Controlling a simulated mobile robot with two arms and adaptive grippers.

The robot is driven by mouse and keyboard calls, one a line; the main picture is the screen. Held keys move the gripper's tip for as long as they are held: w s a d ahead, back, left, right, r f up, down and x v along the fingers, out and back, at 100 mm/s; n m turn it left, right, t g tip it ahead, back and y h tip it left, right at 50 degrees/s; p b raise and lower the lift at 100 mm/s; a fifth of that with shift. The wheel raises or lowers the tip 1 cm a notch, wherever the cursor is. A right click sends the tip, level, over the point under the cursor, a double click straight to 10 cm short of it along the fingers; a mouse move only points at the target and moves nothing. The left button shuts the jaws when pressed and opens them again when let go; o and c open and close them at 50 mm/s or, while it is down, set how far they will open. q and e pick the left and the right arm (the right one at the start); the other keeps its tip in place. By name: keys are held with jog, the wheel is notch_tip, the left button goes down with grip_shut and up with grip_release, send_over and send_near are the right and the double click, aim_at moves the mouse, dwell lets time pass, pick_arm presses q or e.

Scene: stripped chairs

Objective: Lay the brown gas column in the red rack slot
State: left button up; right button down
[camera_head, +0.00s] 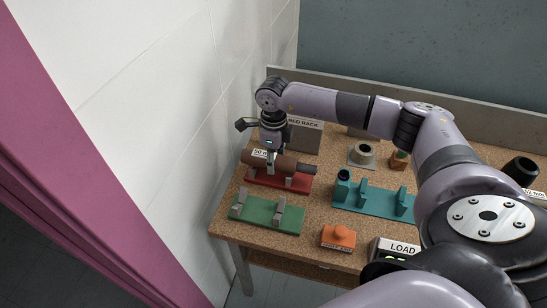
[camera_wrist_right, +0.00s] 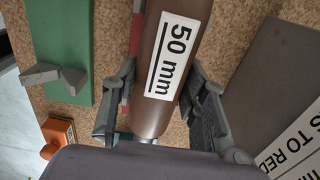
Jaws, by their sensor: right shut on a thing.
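The brown gas column (camera_head: 287,162) carries a white "50 mm" label and lies roughly level over the red rack (camera_head: 264,178). My right gripper (camera_head: 270,153) reaches down from above and is shut on the column. In the right wrist view the column (camera_wrist_right: 148,112) runs between the two fingers, with a strip of the red rack (camera_wrist_right: 136,35) showing behind it. The rack's grey supports are partly hidden under the column. I cannot tell whether the column touches them. My left gripper is in neither view.
A green rack (camera_head: 250,212) with grey supports stands in front of the red one. A teal rack (camera_head: 372,204) is to the right. An orange button block (camera_head: 338,237) and a LOAD box (camera_head: 397,247) sit at the front edge. A white wall is close on the left.

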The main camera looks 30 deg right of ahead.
jog(key=shift+f+b, duration=0.4)
jog(key=shift+f, duration=0.05)
dwell(0.5)
jog(key=c, duration=1.2)
grip_release()
jog(key=o, duration=0.3)
jog(key=shift+f, duration=0.1)
